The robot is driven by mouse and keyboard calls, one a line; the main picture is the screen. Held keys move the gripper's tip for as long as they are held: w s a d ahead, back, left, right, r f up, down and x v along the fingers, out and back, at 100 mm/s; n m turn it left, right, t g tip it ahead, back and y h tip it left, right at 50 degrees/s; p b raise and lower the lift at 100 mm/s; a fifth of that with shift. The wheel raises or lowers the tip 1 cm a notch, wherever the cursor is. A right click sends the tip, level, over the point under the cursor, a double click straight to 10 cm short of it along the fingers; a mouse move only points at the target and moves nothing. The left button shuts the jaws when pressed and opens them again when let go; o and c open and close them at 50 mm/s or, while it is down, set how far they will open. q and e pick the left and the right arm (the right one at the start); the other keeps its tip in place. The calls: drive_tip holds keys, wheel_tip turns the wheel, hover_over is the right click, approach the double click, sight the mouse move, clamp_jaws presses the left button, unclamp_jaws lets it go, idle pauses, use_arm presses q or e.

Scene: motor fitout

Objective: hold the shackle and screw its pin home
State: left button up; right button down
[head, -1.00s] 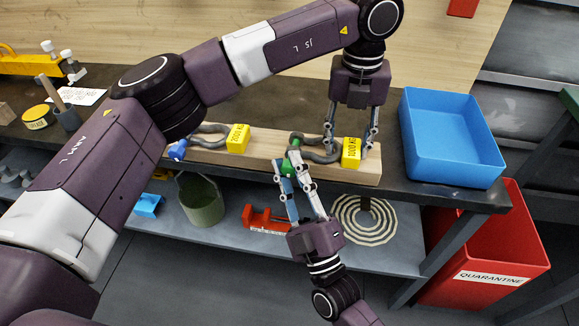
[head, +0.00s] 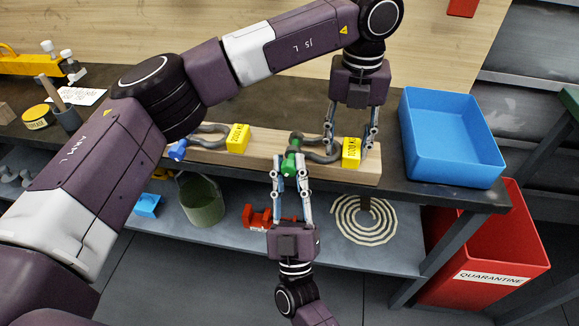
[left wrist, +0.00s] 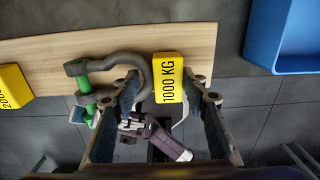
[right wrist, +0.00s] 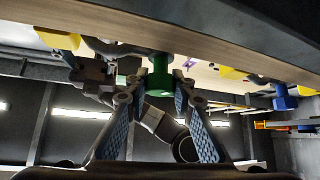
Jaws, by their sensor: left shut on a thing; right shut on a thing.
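The grey shackle (head: 318,155) with a green pin (head: 291,160) and a yellow 1000 KG tag (head: 351,152) lies at the right part of a wooden board (head: 262,160). My left gripper (head: 350,147) reaches down from above and is shut on the shackle at its tagged bow end. The left wrist view shows the tag (left wrist: 168,78) between the fingers. My right gripper (head: 290,172) comes from the front and is shut on the green pin's near end. The right wrist view shows the pin's green head (right wrist: 160,75) between the fingertips. The thread is hidden.
A second shackle (head: 210,130) with a blue pin and yellow tag (head: 238,138) lies left on the board. A blue bin (head: 450,135) stands right on the bench. A red quarantine bin (head: 490,260) is below. The lower shelf holds a green bucket (head: 201,200) and a red vise-like tool (head: 262,217).

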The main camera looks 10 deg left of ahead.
drive_tip(key=shift+f, duration=0.15)
drive_tip(key=c, duration=1.6)
unclamp_jaws()
drive_tip(key=shift+s, duration=0.1)
drive_tip(key=v, duration=1.2)
